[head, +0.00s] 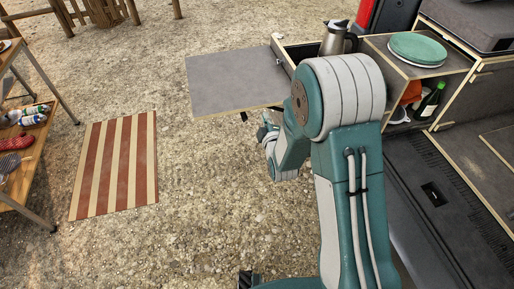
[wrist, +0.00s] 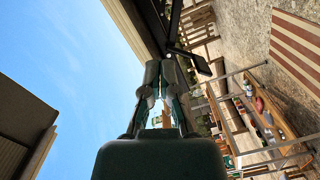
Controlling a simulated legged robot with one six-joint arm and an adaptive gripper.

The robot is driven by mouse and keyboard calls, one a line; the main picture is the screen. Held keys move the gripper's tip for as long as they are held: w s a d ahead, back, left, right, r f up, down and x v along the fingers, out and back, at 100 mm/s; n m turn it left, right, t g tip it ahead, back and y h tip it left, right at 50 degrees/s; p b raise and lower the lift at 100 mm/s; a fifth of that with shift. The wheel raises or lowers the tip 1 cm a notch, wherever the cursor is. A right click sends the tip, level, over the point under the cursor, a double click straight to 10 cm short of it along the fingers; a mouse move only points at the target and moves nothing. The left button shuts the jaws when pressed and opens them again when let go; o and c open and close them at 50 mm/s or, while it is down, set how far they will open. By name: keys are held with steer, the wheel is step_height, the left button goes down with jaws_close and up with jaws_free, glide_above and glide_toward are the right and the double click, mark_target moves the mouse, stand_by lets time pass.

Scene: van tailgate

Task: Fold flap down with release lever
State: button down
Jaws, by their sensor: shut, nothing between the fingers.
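The flap (head: 228,82) is a grey panel with a pale wooden edge. It stands out level from the side of the van's kitchen unit in the head view. Its underside (wrist: 125,22) seems to show at the top of the wrist view. A dark metal bracket with a flat black lever (wrist: 190,58) hangs below it. A small dark part of it shows under the flap's front edge in the head view. My gripper (wrist: 160,64) is shut and empty, its tips close to the lever; I cannot tell whether they touch. In the head view my arm hides the gripper's tips.
The kitchen unit holds a metal jug (head: 336,38), green plates (head: 417,48) and a bottle (head: 430,102). A striped mat (head: 115,165) lies on the gravel at left. A side table (head: 38,140) with items stands at the left edge. The gravel between is clear.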

steer(key=s+a+f+n+t+y, duration=0.25)
steer(key=s+f+n, duration=0.25)
steer(key=f, duration=0.4)
steer(key=x, duration=1.1)
steer(key=shift+d+r+t, duration=0.3)
steer(key=shift+r+t, duration=0.05)
steer(key=shift+a, duration=0.1)
